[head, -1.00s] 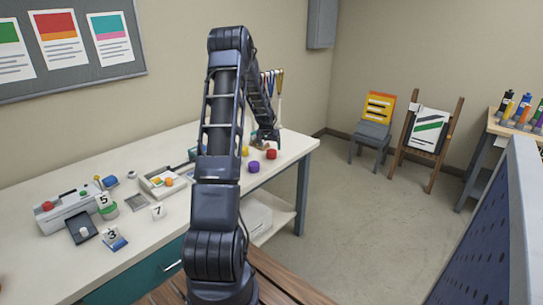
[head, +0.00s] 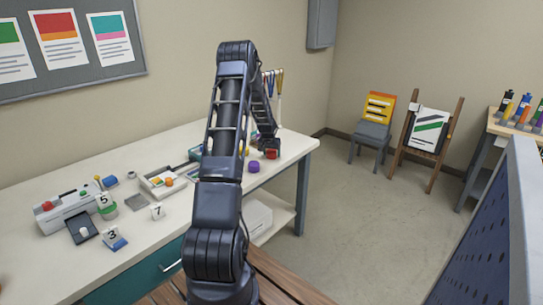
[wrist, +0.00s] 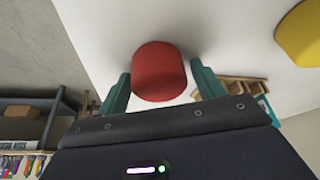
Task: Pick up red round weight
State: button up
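The red round weight (head: 271,154) sits on the white workbench (head: 180,243), near its right end in the head view. In the wrist view the red weight (wrist: 158,72) is large and lies between the two teal fingers. My gripper (wrist: 161,68) is open, with a finger on each side of the weight and narrow gaps showing. In the head view my gripper (head: 268,148) is down at the weight and partly hides it.
A purple round weight (head: 253,167) stands close by, nearer the bench's front edge. A yellow one (wrist: 302,35) shows in the wrist view. A white tray (head: 150,184) with coloured pieces, number cards and a small machine (head: 65,207) are further left.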

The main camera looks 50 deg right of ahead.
jog(key=c, duration=1)
jog(key=shift+o, duration=0.2)
jog(key=shift+r, duration=0.15)
